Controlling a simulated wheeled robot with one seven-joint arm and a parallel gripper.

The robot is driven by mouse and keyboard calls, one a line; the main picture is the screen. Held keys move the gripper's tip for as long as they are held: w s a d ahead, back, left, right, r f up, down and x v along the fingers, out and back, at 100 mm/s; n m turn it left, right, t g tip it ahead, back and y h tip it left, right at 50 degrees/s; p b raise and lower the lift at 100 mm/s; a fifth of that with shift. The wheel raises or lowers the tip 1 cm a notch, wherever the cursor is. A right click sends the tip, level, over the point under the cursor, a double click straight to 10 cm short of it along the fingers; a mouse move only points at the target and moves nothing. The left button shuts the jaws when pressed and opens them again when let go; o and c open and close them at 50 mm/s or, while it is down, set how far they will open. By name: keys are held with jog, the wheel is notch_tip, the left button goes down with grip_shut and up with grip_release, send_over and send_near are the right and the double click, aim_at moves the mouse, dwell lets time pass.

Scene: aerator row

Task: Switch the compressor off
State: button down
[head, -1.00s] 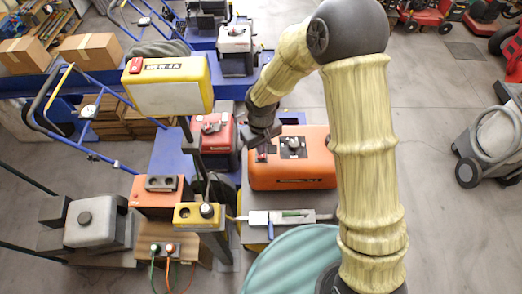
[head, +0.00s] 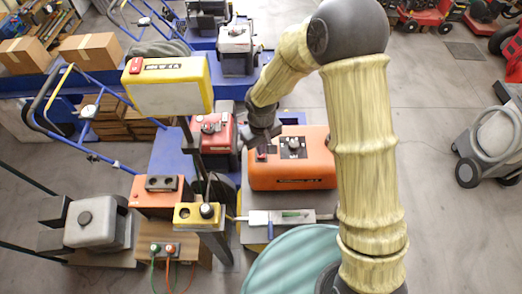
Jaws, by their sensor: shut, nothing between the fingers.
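An orange machine box (head: 318,172) sits on a grey stand in the middle of the head view. Its top has a dark panel with a round knob (head: 293,144) and, at the left, a small red switch (head: 261,156). No readable label shows which machine is the compressor. My gripper (head: 262,141) is shut and empty, pointing down right at the red switch, partly covering the area behind it. I cannot tell whether it touches the switch, or which way the switch is set.
A yellow box (head: 168,98) with a red switch stands on a post to the left. A red unit (head: 212,133), an orange box (head: 158,197) and a small yellow knob box (head: 197,216) are close by. A tray with tools (head: 312,216) lies in front.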

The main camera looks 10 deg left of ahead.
jog(key=shift+f+b, duration=0.8)
jog(key=shift+f, duration=0.2)
dwell(1.0)
jog(key=shift+r, duration=0.15)
jog(key=shift+r+p, duration=2.55)
jog(key=shift+r, duration=0.85)
jog(key=shift+d, duration=0.1)
